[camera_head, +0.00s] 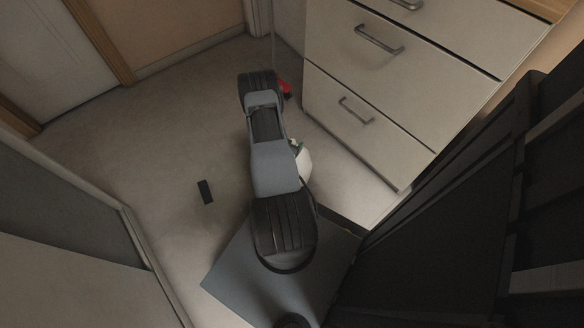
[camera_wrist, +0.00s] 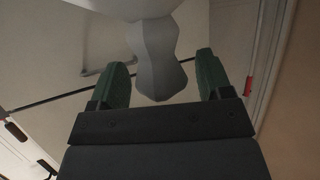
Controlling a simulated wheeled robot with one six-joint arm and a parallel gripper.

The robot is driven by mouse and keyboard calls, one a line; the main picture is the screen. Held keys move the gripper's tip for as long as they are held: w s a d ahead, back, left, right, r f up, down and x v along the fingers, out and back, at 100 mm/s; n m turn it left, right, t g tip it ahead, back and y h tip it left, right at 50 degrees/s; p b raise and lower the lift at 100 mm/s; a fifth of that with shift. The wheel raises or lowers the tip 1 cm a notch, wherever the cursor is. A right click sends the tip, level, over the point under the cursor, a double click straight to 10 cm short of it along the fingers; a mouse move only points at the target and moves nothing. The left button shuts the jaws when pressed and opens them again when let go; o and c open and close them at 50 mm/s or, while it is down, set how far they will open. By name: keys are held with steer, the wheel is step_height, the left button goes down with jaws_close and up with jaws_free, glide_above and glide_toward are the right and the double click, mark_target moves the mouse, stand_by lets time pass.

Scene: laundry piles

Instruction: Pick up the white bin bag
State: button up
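The white bin bag (camera_wrist: 153,55) shows at the top of the wrist view. Its wide body is cut off by the top edge, and its narrow, pinched neck hangs down between my fingers. In the head view a small part of the bag (camera_head: 304,163) shows just right of my arm, which hides the rest. My gripper (camera_wrist: 163,68) has two green fingers, spread wide on either side of the neck. Gaps show between the neck and both fingers, so it holds nothing.
A white drawer unit (camera_head: 395,95) with metal handles stands close on the right. A small red thing (camera_head: 285,88) shows beside my arm near it. A black block (camera_head: 205,191) lies on the floor. Floor left of my arm is mostly clear. A dark structure (camera_head: 440,210) fills the lower right.

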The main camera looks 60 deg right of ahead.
jaws_close()
stand_by(0.5)
